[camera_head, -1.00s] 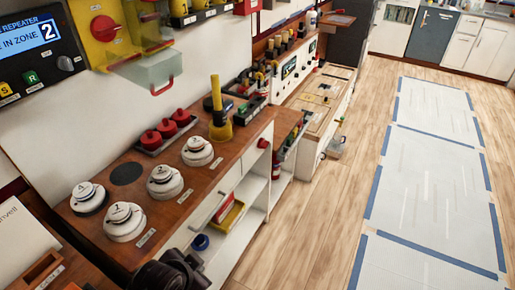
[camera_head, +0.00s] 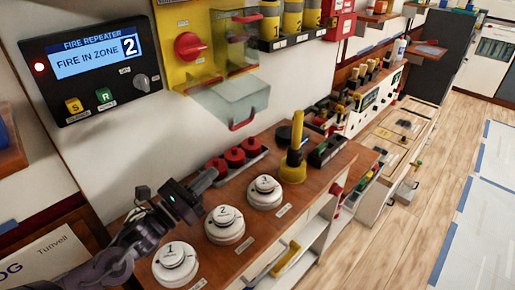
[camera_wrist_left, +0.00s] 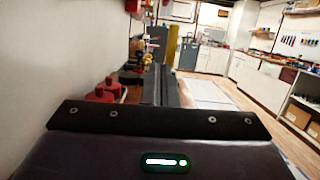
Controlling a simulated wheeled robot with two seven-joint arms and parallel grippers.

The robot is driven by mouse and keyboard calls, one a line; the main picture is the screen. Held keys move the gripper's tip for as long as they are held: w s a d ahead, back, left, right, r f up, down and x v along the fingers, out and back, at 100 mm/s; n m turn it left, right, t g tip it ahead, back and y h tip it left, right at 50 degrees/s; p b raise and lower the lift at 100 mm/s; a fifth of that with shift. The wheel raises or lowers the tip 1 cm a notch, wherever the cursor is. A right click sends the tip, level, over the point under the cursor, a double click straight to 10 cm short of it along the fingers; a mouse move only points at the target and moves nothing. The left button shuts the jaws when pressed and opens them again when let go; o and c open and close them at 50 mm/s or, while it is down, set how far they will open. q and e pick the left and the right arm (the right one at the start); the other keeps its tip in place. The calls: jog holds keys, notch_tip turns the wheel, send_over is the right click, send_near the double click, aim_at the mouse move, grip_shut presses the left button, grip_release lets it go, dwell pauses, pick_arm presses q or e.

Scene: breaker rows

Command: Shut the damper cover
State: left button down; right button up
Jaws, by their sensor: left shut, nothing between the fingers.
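A clear cover with a red handle (camera_head: 232,105) hangs open, tilted outward, below the yellow wall box (camera_head: 190,75). The box has a red knob (camera_head: 189,46) and a second clear part at its right. I take the hanging flap as the damper cover; no label on it can be read. My left gripper (camera_head: 212,175) is shut and empty, below and left of the cover and apart from it, above the bench near the red buttons. Its fingers (camera_wrist_left: 165,85) also show in the left wrist view, where the cover is not visible. My right gripper is not in view.
The wooden bench (camera_head: 240,262) carries white numbered round detectors (camera_head: 225,223), red knobs (camera_head: 233,157) and a yellow plunger-like tool (camera_head: 294,160). A fire repeater panel (camera_head: 90,62) is on the wall at left. The air before the cover looks clear; open floor lies at right.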

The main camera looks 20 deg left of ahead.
pick_arm(q)
jog(key=w+d+r+p, duration=0.3)
jog(key=w+r, duration=0.3)
jog(key=w, duration=0.3)
jog(key=shift+r+p, duration=0.3)
jog(key=shift+p, duration=0.5)
jog(key=shift+d, duration=0.1)
